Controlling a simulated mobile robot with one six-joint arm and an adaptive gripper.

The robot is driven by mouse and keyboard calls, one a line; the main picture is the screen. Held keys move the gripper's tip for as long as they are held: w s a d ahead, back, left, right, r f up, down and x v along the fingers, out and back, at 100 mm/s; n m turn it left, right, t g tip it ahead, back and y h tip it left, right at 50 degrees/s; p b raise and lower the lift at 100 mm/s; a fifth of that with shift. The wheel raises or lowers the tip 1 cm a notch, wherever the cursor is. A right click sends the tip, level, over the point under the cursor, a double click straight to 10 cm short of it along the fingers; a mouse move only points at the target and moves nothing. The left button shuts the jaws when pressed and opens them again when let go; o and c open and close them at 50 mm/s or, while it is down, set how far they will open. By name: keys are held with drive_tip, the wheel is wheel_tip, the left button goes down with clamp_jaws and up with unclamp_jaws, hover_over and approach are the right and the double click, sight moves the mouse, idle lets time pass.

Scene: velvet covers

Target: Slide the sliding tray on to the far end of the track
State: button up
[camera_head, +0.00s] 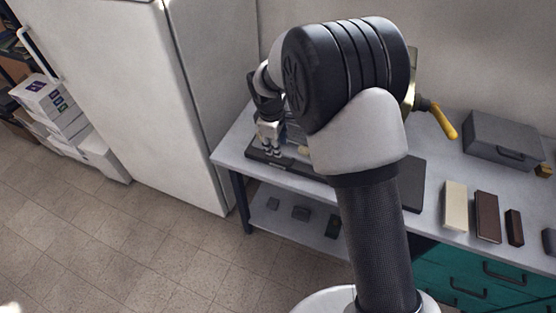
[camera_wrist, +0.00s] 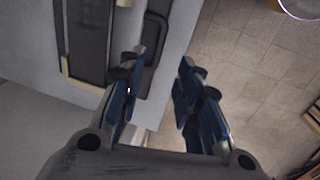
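A long dark track (camera_head: 297,162) lies on the grey table, partly hidden behind my arm. In the wrist view a dark grey panel (camera_wrist: 88,40), apparently the sliding tray on the track, has a black loop handle (camera_wrist: 163,30) at its side. My gripper (camera_head: 270,140) is over the left end of the track in the head view. In the wrist view my gripper (camera_wrist: 160,68) has its two blue fingers apart, with nothing seen held between them. The handle lies by the left finger's tip; I cannot tell whether they touch. My arm hides the track's middle in the head view.
A yellow-handled device (camera_head: 443,122) stands behind the track. A grey case (camera_head: 500,138), a cream block (camera_head: 454,205) and brown blocks (camera_head: 487,216) are to the right. A tall white cabinet (camera_head: 185,100) stands left of the table (camera_head: 232,150). The floor in front is clear.

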sight(279, 162)
drive_tip(key=f+b, duration=0.1)
drive_tip(key=f, duration=0.2)
drive_tip(key=w+f, duration=0.1)
drive_tip(key=f, duration=0.3)
drive_tip(key=w+f+b, duration=0.1)
drive_tip(key=f, duration=0.2)
drive_tip(key=shift+d+f+b, duration=0.15)
drive_tip(key=shift+d+b, duration=0.15)
drive_tip(key=shift+s, duration=0.1)
drive_tip(key=shift+c, duration=0.5)
clamp_jaws()
